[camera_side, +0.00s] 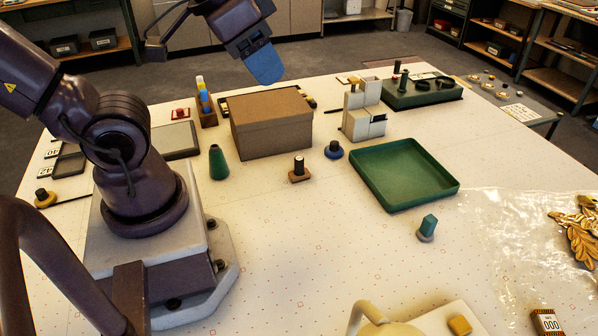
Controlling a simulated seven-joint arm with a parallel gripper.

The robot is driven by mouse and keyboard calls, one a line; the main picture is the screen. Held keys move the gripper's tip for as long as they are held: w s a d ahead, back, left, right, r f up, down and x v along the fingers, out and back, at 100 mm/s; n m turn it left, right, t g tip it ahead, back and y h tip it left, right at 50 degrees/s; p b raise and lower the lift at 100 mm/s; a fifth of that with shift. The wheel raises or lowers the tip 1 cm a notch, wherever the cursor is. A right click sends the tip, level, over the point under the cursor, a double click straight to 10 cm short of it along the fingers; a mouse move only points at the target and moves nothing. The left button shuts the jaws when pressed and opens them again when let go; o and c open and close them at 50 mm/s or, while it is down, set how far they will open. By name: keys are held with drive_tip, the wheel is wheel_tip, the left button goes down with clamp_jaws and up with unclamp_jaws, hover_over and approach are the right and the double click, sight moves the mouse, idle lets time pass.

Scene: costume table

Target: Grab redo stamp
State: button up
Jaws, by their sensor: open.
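Several stamp-like pieces stand apart on the white table. One has a brown base and dark handle with a pale top (298,169), in front of the brown box. One has a blue base and dark knob (334,150). A green faceted one on a pale round base (427,228) stands in front of the green tray. A yellow-based one with a dark knob (44,198) is at the left. No readable label shows which is the redo stamp. My gripper (265,66), with blue fingers, is open and high above the table, behind and above the brown box, touching nothing visible.
The brown box (271,124), pale organizer (363,118) and green tray (385,196) fill the middle. Clear plastic (510,235) and gold leaves (580,235) lie right.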

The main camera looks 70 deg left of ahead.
drive_tip(key=shift+o, duration=1.1)
